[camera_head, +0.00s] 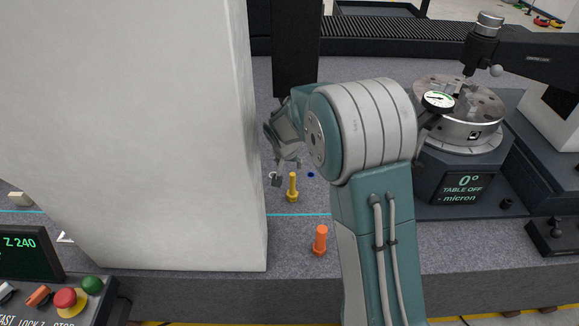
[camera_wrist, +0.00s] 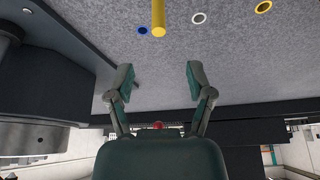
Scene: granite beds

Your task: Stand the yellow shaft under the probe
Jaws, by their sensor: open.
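The yellow shaft (camera_head: 292,187) stands upright on the granite, its wider foot down. It also shows at the top edge of the wrist view (camera_wrist: 159,15), cut off by the frame. My gripper (camera_head: 276,172) is just left of and above the shaft in the head view, partly hidden by my arm. In the wrist view my gripper (camera_wrist: 160,82) is open and empty, with the shaft beyond the fingertips. A dark vertical column (camera_head: 295,50) comes down behind my arm; no probe tip can be made out below it. A blue ring (camera_wrist: 143,30) and white ring (camera_wrist: 199,18) flank the shaft.
An orange shaft (camera_head: 320,240) stands near the front edge. A large pale column (camera_head: 130,130) fills the left. A rotary table (camera_head: 463,135) with a dial gauge (camera_head: 438,101) stands right. A control panel (camera_head: 60,290) is front left.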

